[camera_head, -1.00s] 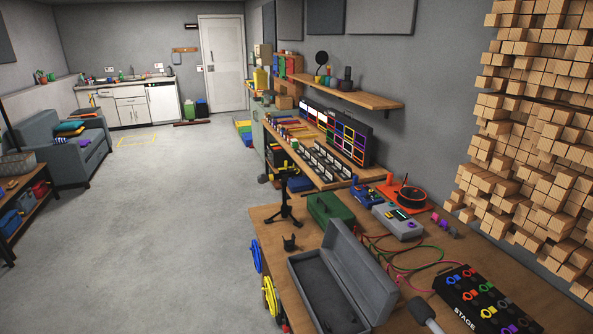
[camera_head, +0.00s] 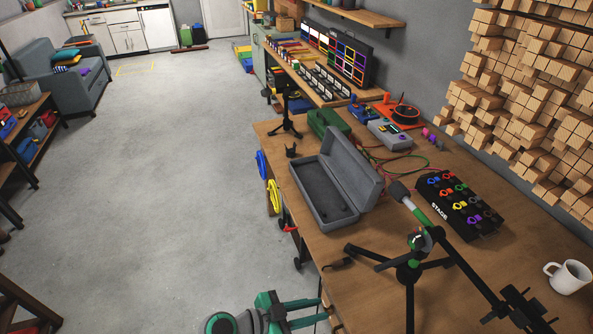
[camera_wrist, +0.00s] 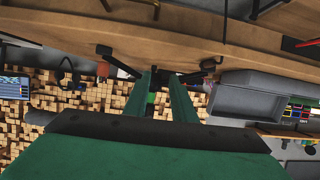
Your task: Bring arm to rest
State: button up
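My gripper (camera_head: 322,309) is at the bottom of the head view, off the front edge of the workbench (camera_head: 470,280). Its two green fingers point right toward the bench. In the wrist view the fingers (camera_wrist: 160,75) stand apart with a gap between them, and I see nothing held. The wrist picture looks upside down, with the bench top across its upper part. Behind the fingers are dark legs of the microphone stand (camera_head: 408,271). Only the gripper end of my arm shows in the head view.
The microphone stand is on the bench close to my gripper. An open grey case (camera_head: 322,198), a black pedal board (camera_head: 462,205) and a white mug (camera_head: 568,277) are also there. Cable coils (camera_head: 273,196) hang on the bench's side. The floor (camera_head: 150,190) to the left is clear.

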notch_tip(320, 180, down, 9)
jog(key=s+d+n+t+y, duration=0.2)
jog(key=d+n+t+y, duration=0.15)
jog(key=n, duration=0.45)
jog(key=s+a+f+n+t+y, duration=0.25)
jog(key=s+n+y, duration=0.2)
jog(key=s, duration=0.25)
jog(key=s+a+r+t+y, duration=0.2)
jog(key=s+r, duration=0.5)
jog(key=s+a+r+t+y, duration=0.2)
jog(key=s+a+r, duration=0.1)
jog(key=s+r, duration=0.4)
jog(key=shift+s+a+r+n, duration=0.2)
jog(key=shift+s+r+n, duration=0.25)
jog(key=shift+s, duration=0.25)
jog(key=shift+w, duration=0.1)
